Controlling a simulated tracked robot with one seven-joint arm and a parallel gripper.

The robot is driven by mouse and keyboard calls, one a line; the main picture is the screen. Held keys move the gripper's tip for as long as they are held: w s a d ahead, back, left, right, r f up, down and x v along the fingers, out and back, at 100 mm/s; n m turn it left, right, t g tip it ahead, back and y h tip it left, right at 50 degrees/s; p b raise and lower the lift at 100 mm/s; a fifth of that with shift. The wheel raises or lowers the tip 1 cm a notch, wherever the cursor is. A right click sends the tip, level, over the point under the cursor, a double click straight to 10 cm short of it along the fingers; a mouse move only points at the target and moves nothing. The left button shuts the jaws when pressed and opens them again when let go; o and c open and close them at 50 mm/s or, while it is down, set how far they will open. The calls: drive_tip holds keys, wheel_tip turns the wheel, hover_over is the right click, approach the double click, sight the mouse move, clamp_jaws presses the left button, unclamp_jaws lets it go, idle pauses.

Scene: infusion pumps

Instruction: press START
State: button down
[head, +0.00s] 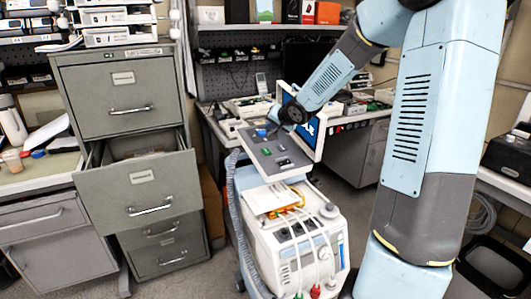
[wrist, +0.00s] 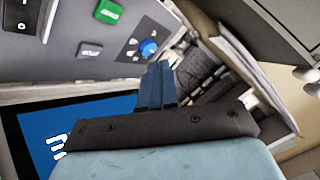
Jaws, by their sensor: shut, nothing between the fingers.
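The control panel (head: 275,155) slopes on top of a white wheeled machine (head: 300,245). It carries a green button (head: 267,151), a blue knob (head: 262,132) and dark switches. In the wrist view the green button (wrist: 109,12) is at the top, the blue knob (wrist: 149,48) is right of it, and a dark button (wrist: 90,50) lies below. Their lettering is too small to read for certain. My gripper (wrist: 156,66) is shut and empty, its blue fingertips just below the knob in the picture. I cannot tell whether they touch the panel. In the head view the fingers are unclear.
A blue-lit screen (head: 308,122) stands behind the panel, close to my wrist; it also shows in the wrist view (wrist: 45,135). A grey hose (head: 238,225) hangs at the machine's left. A filing cabinet (head: 120,85) has a drawer (head: 140,190) pulled out.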

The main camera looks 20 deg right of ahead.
drive_tip(key=shift+w+a+f, duration=0.1)
drive_tip(key=shift+w+f, duration=0.15)
drive_tip(key=shift+f, duration=1.1)
drive_tip(key=shift+w+f, duration=0.25)
drive_tip(key=shift+f, duration=1.15)
drive_tip(key=shift+w+a+f, duration=0.1)
drive_tip(key=shift+w+f, duration=0.15)
drive_tip(key=shift+f, duration=1.1)
drive_tip(key=shift+w+f, duration=0.15)
drive_tip(key=shift+f, duration=0.55)
drive_tip(key=shift+r, duration=0.75)
drive_tip(key=shift+r, duration=0.15)
drive_tip(key=shift+s+d+r, duration=0.1)
drive_tip(key=shift+s+r, duration=0.1)
drive_tip(key=shift+r, duration=0.5)
drive_tip(key=shift+s+r, duration=0.2)
drive_tip(key=shift+r, duration=0.55)
drive_tip(key=shift+s+d+r, duration=0.1)
drive_tip(key=shift+s+r, duration=0.1)
drive_tip(key=shift+r, duration=0.5)
drive_tip(key=shift+a+r, duration=0.1)
drive_tip(key=shift+r, duration=0.1)
